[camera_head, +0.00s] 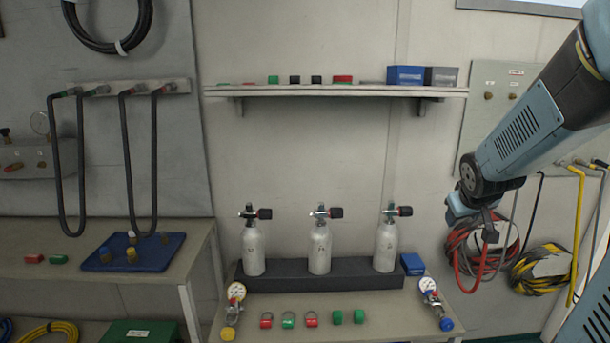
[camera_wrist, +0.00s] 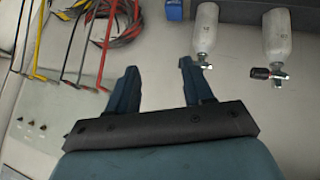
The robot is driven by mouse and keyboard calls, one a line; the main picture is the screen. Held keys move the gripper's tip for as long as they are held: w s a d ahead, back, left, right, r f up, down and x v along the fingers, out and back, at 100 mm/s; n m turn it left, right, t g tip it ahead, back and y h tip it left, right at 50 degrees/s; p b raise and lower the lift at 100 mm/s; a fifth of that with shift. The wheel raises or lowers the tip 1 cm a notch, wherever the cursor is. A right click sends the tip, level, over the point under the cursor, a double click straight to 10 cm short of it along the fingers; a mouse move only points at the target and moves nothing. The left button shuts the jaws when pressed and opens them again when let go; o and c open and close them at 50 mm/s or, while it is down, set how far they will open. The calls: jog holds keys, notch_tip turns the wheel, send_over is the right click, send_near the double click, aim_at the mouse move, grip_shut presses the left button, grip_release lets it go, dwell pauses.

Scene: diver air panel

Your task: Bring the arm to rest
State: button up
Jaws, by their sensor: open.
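My arm (camera_head: 530,125) reaches in from the right side of the head view, raised in front of the wall. My gripper (camera_wrist: 158,75) is open in the wrist view. Its two blue fingers stand apart, and nothing shows between them but bare wall. In the head view, my gripper (camera_head: 484,222) is small and partly in shadow, in front of or near the red hose coil (camera_head: 465,250). It is to the right of the three grey cylinders (camera_head: 319,248). I cannot tell its exact distance from the coil.
The cylinders stand in a dark rack (camera_head: 345,280) on the bench (camera_head: 375,325), with gauges, rings and green caps before them. A shelf (camera_head: 350,91) carries small boxes. Yellow and black hoses (camera_head: 578,225) hang at right. A blue tray (camera_head: 160,262) lies on the left bench.

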jog(key=s+a+r+y, duration=0.1)
jog(key=s+a+r, duration=0.1)
jog(key=s+a, duration=0.2)
jog(key=s+a+r+g+y, duration=0.1)
jog(key=s+a+r, duration=0.2)
jog(key=s, duration=0.6)
jog(key=s+a+r+m+g+y, duration=0.1)
jog(key=s+a+r, duration=0.1)
jog(key=s+a, duration=0.4)
jog(key=shift+s+a+r, duration=0.15)
jog(key=shift+s, duration=0.2)
